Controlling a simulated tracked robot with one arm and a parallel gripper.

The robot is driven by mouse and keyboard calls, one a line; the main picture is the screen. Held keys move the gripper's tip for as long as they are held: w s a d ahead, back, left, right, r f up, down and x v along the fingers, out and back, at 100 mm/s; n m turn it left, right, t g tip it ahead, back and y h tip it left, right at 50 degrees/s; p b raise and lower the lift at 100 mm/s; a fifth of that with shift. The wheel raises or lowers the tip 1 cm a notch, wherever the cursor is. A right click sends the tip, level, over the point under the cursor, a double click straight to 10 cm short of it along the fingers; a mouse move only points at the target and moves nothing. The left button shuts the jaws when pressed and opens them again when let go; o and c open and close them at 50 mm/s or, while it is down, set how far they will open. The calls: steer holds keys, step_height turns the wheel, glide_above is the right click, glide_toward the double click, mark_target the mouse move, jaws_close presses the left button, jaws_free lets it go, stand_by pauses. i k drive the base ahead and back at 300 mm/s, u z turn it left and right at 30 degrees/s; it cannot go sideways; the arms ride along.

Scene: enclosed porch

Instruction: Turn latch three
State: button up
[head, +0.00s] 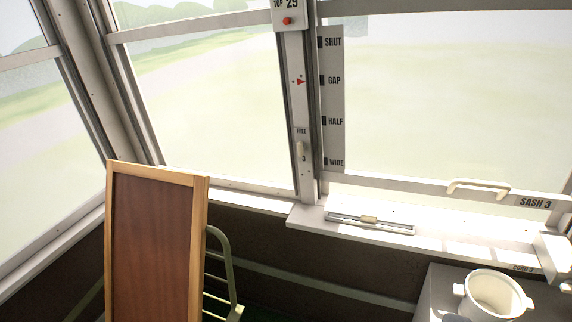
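Latch three (300,149) is a small cream tab on the pale window post (295,105), standing about upright. The word FREE is above it and a 3 is beside its lower end. Sash 3 (480,192) is the window right of the post, with a cream pull handle (480,187) on its bottom rail. A grey scale strip (331,100) beside the post reads SHUT, GAP, HALF and WIDE. A red pointer (300,81) on the post is level with GAP. My gripper is not in view.
A wood-framed brown panel (155,245) stands at lower left, with a green metal frame (225,275) behind it. The sill (430,240) carries a metal track with a cream slider (369,219). A white two-handled pot (495,293) stands on a grey surface at lower right.

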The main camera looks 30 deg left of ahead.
mark_target(301, 145)
steer(key=u, duration=0.3)
steer(key=i, duration=0.95)
steer(key=z, duration=0.55)
